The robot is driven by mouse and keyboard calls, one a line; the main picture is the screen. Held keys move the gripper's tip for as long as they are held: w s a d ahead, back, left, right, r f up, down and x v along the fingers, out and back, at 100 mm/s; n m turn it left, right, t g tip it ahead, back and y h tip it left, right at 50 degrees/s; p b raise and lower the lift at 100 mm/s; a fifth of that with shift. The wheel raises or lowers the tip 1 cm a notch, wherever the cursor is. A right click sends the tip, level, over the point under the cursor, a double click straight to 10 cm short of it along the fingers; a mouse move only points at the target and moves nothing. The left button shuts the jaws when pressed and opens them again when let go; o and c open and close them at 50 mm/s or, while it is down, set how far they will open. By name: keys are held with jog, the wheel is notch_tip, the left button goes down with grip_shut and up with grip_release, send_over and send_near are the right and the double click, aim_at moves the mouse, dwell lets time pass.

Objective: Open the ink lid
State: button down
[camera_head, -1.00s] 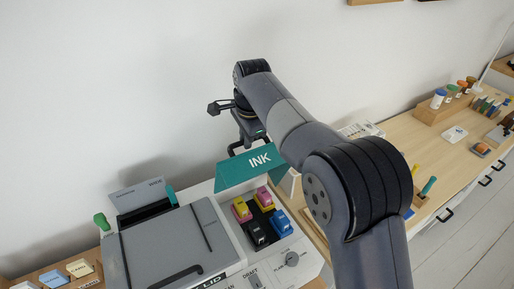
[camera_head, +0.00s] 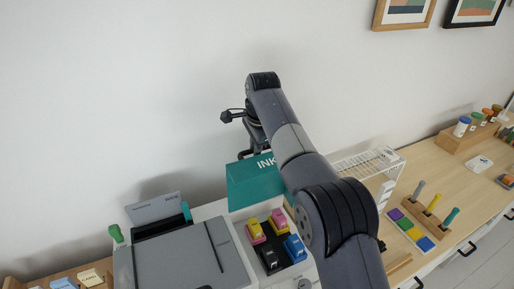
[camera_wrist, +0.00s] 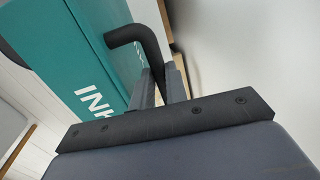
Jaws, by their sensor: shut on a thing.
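The teal ink lid (camera_head: 252,182) with white INK lettering stands raised at the back of the ink bay, where yellow, pink, black and blue cartridges (camera_head: 270,242) show uncovered. In the wrist view the lid (camera_wrist: 75,55) fills the left side, and its black bent handle (camera_wrist: 137,35) sticks out from it. My gripper (camera_wrist: 162,88) is shut on this handle, with its fingers on either side of the bar. In the head view my arm comes from the right and covers the lid's right part; the fingertips are hidden there.
The grey printer scanner cover (camera_head: 180,262) lies flat left of the bay. A white wire rack (camera_head: 365,165) stands to the right, beside coloured pads and a wooden peg holder (camera_head: 432,215). The white wall is close behind my arm.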

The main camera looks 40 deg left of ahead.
jog(key=shift+s+f, duration=0.1)
jog(key=shift+f, duration=0.5)
jog(key=c, duration=1.6)
grip_release()
jog(key=shift+a, duration=0.2)
jog(key=shift+o, duration=1)
jog(key=shift+d+r, duration=0.1)
jog(key=shift+r, duration=0.15)
jog(key=v, duration=0.7)
jog(key=shift+r, duration=0.25)
